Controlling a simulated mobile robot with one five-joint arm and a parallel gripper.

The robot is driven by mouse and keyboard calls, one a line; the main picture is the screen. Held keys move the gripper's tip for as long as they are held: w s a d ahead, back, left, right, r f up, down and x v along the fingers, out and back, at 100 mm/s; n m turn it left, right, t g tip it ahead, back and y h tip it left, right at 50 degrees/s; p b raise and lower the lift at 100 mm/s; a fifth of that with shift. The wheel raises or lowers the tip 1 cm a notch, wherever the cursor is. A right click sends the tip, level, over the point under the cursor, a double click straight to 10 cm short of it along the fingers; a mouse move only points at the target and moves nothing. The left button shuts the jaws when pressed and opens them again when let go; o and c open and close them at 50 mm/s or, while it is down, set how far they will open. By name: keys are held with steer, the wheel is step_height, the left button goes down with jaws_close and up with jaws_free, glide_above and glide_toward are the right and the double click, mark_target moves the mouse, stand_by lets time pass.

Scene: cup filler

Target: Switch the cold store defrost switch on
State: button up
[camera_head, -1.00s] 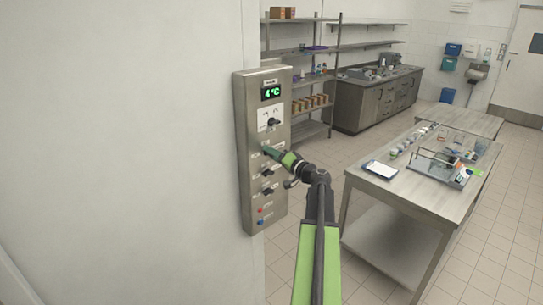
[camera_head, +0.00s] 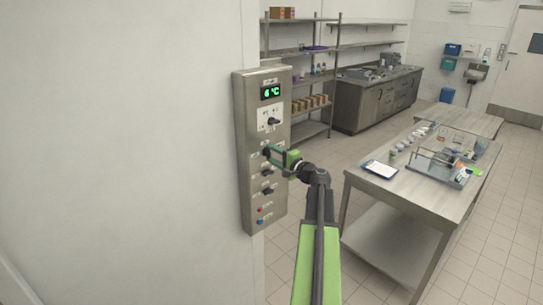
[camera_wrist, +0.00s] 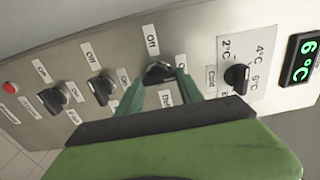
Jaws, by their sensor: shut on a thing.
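The steel control panel (camera_head: 245,110) hangs on the white wall, with a green display (camera_head: 271,92) reading 6 °C. A temperature dial (camera_head: 272,122) sits below the display. Beneath it is a row of black rotary switches. My gripper (camera_head: 269,153) is at the topmost of these. In the wrist view its green fingers (camera_wrist: 158,80) are shut on that black switch knob (camera_wrist: 160,71), one finger on each side. An "Off" label stands beside the knob; its name label is partly hidden by the gripper. Two other switches (camera_wrist: 100,88) (camera_wrist: 52,101) sit to the left, untouched.
A red indicator (camera_head: 260,210) and a blue one (camera_head: 260,221) are low on the panel. A steel table (camera_head: 385,190) with a clipboard, cups and a tray stands to the right. Shelves (camera_head: 300,50) stand behind the panel. The floor between panel and table is clear.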

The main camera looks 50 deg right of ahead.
stand_by(0.4)
steer(key=o, duration=1.4)
steer(key=s, duration=1.1)
steer(key=s+a, duration=0.1)
steer(key=s, duration=0.5)
steer(key=shift+s+a, duration=0.1)
steer(key=shift+s, duration=0.15)
